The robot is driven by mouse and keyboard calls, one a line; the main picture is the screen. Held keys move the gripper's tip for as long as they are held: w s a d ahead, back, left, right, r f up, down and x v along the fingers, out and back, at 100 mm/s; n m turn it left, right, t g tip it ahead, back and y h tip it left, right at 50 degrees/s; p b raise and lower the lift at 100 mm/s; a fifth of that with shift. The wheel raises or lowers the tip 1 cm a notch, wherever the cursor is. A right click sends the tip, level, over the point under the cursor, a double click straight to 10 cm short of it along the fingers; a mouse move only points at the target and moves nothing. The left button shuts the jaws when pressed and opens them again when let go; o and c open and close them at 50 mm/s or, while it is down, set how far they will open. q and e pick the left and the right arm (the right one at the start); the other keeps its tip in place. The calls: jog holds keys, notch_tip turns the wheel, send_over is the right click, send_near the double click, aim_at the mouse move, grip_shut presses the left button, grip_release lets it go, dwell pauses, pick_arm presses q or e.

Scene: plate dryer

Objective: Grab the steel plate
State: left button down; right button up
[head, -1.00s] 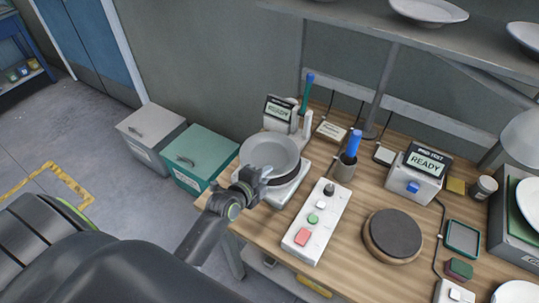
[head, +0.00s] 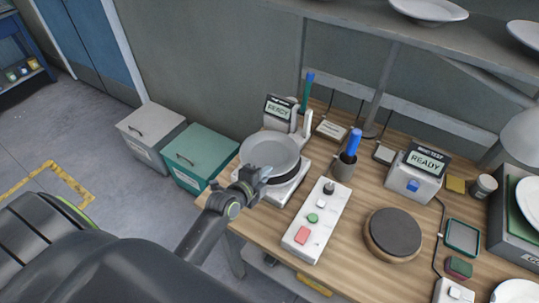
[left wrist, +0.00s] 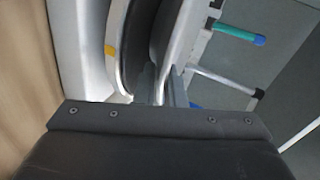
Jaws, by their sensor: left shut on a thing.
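The steel plate (head: 270,152) is a round grey dish above the white device with the READY display at the back left of the bench. In the head view it tilts slightly. My left gripper (head: 262,177) is shut on its near rim. In the left wrist view the plate's pale edge (left wrist: 183,40) runs down to the gripper fingers (left wrist: 170,88), beside the dark round pad (left wrist: 133,45) of the device. A gap shows between plate and pad there. My right gripper is not in view.
A white button box (head: 316,220) stands right of the plate, with a dark round disc (head: 394,232) beyond it. A cup with a blue-handled tool (head: 354,143) is behind. Grey (head: 150,133) and green (head: 200,157) bins stand left of the bench.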

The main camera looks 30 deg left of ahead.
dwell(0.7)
pick_arm(q)
jog(key=shift+w+r, duration=0.1)
jog(key=shift+r, duration=0.05)
jog(key=shift+r, duration=0.1)
